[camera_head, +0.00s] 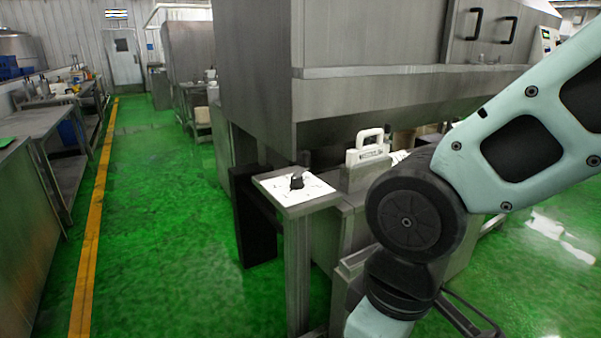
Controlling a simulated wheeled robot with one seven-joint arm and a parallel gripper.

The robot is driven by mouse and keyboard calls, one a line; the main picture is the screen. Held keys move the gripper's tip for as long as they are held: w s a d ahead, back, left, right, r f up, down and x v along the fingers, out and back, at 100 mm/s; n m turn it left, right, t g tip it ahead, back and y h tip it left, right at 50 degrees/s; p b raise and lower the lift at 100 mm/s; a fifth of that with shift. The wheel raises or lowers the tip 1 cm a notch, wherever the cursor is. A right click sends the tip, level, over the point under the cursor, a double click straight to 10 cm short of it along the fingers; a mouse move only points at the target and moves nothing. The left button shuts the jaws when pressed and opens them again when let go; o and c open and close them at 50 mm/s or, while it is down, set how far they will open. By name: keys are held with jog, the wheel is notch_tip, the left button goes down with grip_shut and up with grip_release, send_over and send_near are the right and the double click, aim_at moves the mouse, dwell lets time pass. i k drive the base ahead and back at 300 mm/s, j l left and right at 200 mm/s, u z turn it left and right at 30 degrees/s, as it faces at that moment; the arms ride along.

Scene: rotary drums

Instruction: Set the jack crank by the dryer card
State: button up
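A black knob-like piece (297,179) stands on a white card or plate with dark marks (316,191), on top of a small steel stand; I cannot tell whether it is the jack crank. The markings are too small to read. Right of it, a white piece with a loop handle and a small label (367,150) stands upright at the steel housing. My arm crosses the right side and hides part of the housing. My gripper is out of the picture.
A large steel machine (255,70) stands behind the stand, with black handles (475,22) at upper right. Steel benches (30,125) line the left. The green floor (160,220) between them is clear, with a yellow line (92,220).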

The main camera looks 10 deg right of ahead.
aim_at(297, 179)
jog(key=i+l+z, duration=0.45)
jog(key=i+l, duration=0.3)
jog(key=l, duration=0.4)
jog(key=i+l+z, duration=0.4)
jog(key=i+l, duration=0.45)
jog(key=u, duration=2.1)
jog(key=i+l, duration=0.05)
